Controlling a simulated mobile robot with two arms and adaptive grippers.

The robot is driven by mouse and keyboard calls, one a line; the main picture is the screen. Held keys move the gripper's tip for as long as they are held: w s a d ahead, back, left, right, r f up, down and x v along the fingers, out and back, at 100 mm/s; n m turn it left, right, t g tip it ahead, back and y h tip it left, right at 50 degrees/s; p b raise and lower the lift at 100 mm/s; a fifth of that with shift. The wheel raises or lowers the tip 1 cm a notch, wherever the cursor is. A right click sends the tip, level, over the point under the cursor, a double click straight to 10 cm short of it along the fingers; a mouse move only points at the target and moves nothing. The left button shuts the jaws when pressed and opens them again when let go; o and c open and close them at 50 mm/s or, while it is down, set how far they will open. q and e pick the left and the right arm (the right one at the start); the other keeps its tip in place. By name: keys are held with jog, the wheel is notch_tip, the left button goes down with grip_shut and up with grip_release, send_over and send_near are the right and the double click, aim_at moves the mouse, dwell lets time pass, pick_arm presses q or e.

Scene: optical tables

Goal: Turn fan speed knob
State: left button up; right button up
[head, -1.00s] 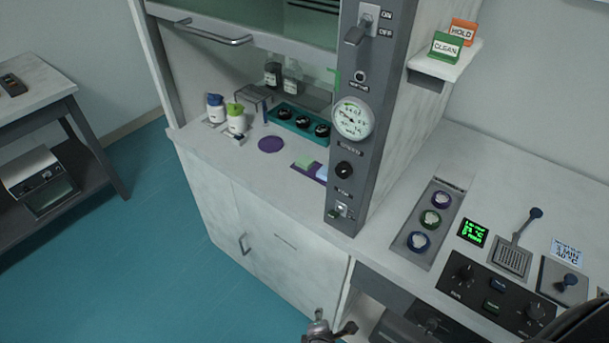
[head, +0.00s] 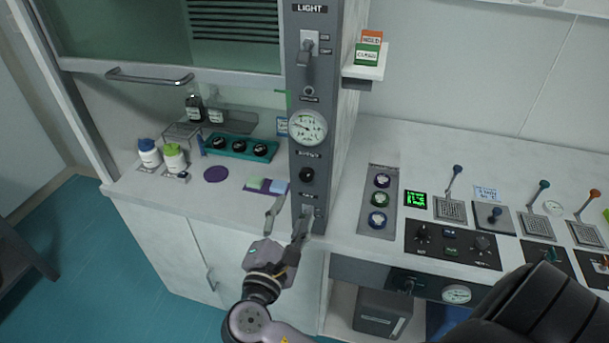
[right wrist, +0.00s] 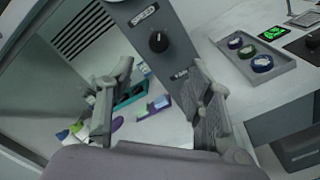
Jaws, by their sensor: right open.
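The fan speed knob (head: 306,174) is a round black knob with a light mark, on the grey control post below the round gauge. In the right wrist view the knob (right wrist: 158,41) sits beyond the fingertips, under a label that reads as SPEED. My right gripper (head: 291,207) is open and empty, a little below the knob. One finger overlaps the lower post, partly hiding the switch there; the other is left of the post. In the right wrist view the gripper (right wrist: 163,64) has its fingers wide apart, clear of the knob. My left gripper is not in view.
The gauge (head: 308,128) is above the knob and a light switch (head: 308,50) higher up. Bottles (head: 162,154) and a teal rack (head: 240,148) stand in the hood on the left. A grey tray (head: 378,200) and control panels lie on the right bench.

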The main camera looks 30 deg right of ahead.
aim_at(305, 178)
jog(key=p+x, duration=0.2)
jog(key=x, duration=0.8)
jog(key=shift+w+a+r+p, duration=0.1)
jog(key=shift+w+p, duration=0.05)
jog(key=shift+p, duration=0.25)
jog(key=shift+w+d, duration=0.45)
jog(key=shift+d, duration=0.05)
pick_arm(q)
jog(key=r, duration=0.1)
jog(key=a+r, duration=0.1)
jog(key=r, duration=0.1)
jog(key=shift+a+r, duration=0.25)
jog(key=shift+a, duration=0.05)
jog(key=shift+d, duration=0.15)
pick_arm(e)
jog(key=shift+c, duration=0.3)
jog(key=shift+c, duration=1.2)
grip_shut()
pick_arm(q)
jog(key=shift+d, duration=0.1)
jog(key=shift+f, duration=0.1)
pick_arm(e)
jog(key=shift+f, duration=0.2)
